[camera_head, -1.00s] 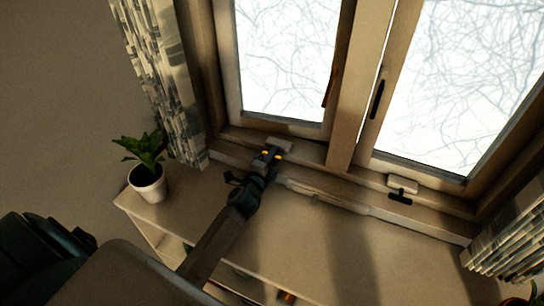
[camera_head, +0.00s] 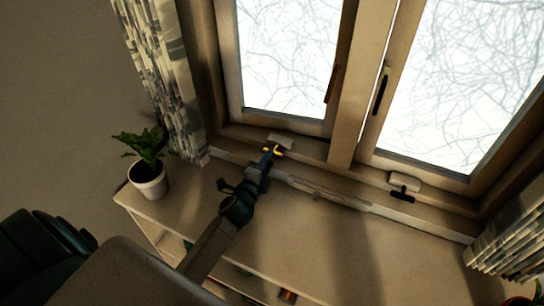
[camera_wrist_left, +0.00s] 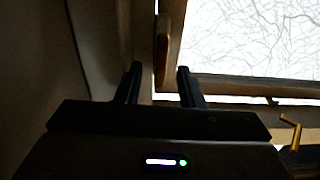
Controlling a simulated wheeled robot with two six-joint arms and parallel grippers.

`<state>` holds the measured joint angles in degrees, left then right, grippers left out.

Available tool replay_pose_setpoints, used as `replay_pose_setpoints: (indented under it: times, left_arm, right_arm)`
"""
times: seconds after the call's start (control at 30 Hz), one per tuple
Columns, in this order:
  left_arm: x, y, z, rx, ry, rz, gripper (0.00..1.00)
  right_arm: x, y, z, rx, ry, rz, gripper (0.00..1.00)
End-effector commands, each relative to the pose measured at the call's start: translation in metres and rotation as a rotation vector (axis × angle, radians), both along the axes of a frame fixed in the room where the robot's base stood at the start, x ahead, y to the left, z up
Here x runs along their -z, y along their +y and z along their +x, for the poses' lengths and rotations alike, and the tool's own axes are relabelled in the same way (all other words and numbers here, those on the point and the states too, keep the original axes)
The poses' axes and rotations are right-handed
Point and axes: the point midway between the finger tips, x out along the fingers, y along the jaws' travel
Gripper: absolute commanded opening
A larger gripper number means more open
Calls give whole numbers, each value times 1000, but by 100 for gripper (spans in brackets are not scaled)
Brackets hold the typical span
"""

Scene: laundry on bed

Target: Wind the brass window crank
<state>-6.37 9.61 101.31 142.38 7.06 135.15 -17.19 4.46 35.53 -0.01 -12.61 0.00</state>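The brass crank (camera_head: 273,151) is a small yellow lever by a pale housing (camera_head: 280,141) on the sill below the left window. My left gripper (camera_head: 264,161) is just in front of it, over the shelf top, and partly hides it. In the left wrist view the crank (camera_wrist_left: 291,132) stands at the right, outside the two dark fingers. Those fingers (camera_wrist_left: 160,82) are apart, with nothing seen held between them. Whether the gripper touches the crank cannot be told. My right gripper is not in view.
A potted plant (camera_head: 149,180) stands at the shelf's left end, beside a patterned curtain (camera_head: 160,80). A second, black crank (camera_head: 402,193) is under the right window. A brown window handle (camera_head: 331,83) hangs above. The shelf top (camera_head: 310,240) is clear on the right.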

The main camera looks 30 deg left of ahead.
Motion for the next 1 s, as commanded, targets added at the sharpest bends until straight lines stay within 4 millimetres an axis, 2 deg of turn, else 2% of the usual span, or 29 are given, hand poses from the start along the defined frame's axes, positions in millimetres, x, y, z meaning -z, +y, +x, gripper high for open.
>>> replay_pose_setpoints:
  times: [0.03, 0.2, 0.4, 1.0]
  left_arm:
    - [4, -1, -12, 1, 1, 0, 35]
    - [4, -2, -42, 1, 1, -1, 35]
    - [2, -3, -61, 0, 2, 0, 35]
    - [1, -4, -64, 0, 1, -1, 35]
  right_arm:
    - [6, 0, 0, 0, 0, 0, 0]
    - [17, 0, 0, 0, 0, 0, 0]
    - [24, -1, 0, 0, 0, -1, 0]
    - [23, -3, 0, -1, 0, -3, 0]
